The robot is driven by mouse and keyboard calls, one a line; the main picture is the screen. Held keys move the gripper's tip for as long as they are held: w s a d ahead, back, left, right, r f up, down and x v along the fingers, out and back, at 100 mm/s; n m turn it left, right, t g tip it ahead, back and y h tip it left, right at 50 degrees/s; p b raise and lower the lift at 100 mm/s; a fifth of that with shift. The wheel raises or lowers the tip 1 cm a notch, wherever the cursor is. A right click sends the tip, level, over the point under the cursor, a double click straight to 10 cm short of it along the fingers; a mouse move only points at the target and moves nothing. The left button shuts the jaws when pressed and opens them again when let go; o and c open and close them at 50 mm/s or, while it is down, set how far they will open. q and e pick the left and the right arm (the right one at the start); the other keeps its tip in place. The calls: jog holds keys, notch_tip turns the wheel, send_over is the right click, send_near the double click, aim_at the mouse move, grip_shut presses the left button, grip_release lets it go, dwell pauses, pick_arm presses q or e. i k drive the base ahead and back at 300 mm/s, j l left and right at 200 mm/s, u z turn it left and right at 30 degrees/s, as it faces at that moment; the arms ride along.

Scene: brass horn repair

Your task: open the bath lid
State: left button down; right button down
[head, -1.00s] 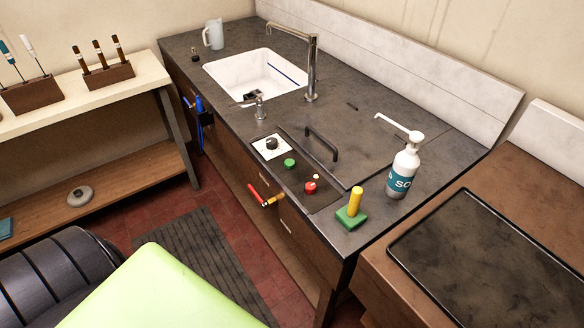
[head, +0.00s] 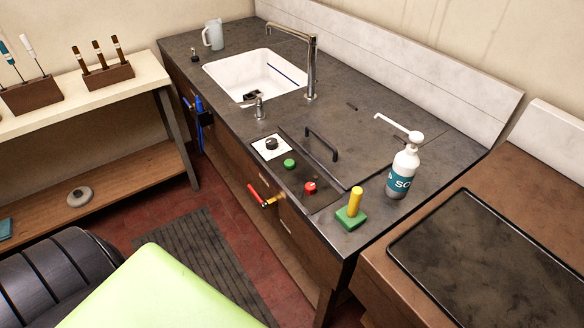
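The bath lid (head: 388,140) is a dark flat panel set in the dark worktop, and it lies closed, flush with the surface. A black bar handle (head: 322,144) stands up near its left edge. Beside the lid is a control panel with a black knob on a white plate (head: 271,146), a green button (head: 289,164) and a red button (head: 310,187). Neither of my grippers shows in the head view.
A white soap pump bottle (head: 402,172) stands at the lid's right side. A green block with a yellow handle (head: 352,211) sits at the front corner. A tall tap (head: 311,70) and white sink (head: 254,76) lie beyond. A red-handled valve (head: 259,195) sticks out of the cabinet front.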

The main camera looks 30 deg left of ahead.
aim_at(350, 148)
jog(key=i+j+z, duration=0.1)
jog(key=j+z, duration=0.2)
jog(key=j, duration=0.6)
jog(key=j+z, duration=0.3)
jog(key=j, duration=0.55)
